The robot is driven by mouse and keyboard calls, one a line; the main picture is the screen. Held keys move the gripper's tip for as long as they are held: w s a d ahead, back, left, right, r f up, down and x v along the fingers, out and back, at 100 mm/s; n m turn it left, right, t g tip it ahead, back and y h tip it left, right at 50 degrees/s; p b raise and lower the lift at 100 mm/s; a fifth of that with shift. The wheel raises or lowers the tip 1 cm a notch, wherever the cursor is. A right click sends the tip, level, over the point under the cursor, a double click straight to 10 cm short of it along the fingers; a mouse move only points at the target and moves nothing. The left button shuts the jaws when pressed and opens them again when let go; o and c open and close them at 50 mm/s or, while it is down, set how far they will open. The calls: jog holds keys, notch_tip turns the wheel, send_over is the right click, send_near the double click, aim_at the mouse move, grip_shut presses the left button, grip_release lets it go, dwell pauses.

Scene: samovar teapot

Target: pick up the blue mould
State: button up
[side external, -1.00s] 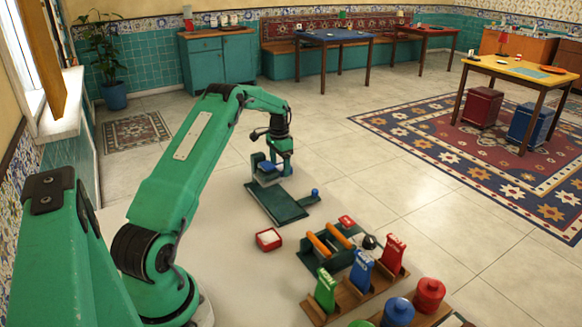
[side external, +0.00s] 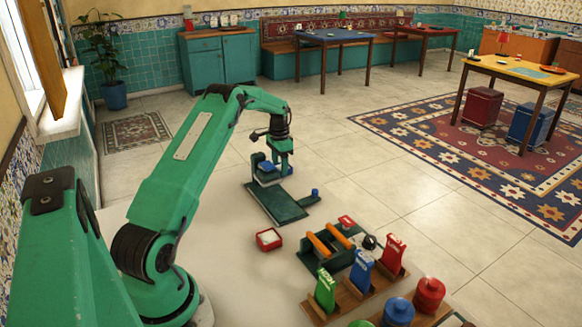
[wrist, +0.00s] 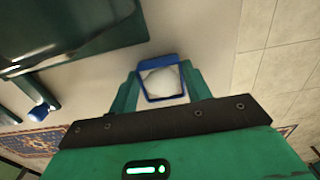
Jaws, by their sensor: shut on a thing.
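The blue mould (wrist: 162,82) is a square blue frame with white material inside, between my gripper's two green fingers in the wrist view. My gripper (side external: 270,168) is shut on it. In the side view, the mould (side external: 268,171) shows as a small blue patch at the gripper's lower end, by the far end of a dark green board (side external: 275,205). Part of it is hidden by the fingers, and I cannot tell its exact height over the table. In the wrist view, the pale table shows around it and the board (wrist: 70,35) lies to the left.
The board has a blue knob (side external: 315,193) on a side arm. A red dish with white contents (side external: 268,239), a dark green tray with orange handles (side external: 328,242), a rack of coloured holders (side external: 360,270) and lidded pots (side external: 429,294) stand nearer the camera.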

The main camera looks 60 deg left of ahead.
jog(key=shift+r, duration=0.15)
jog(key=shift+r, duration=0.5)
notch_tip(320, 180, up, 3)
jog(key=shift+w+d+r, duration=0.1)
jog(key=shift+d, duration=0.05)
jog(key=w+d+r, duration=0.1)
jog(key=d+r, duration=0.5)
jog(key=d, duration=0.5)
jog(key=shift+w+d+r, duration=0.15)
jog(key=shift+w+r, duration=0.1)
jog(key=shift+w, duration=0.1)
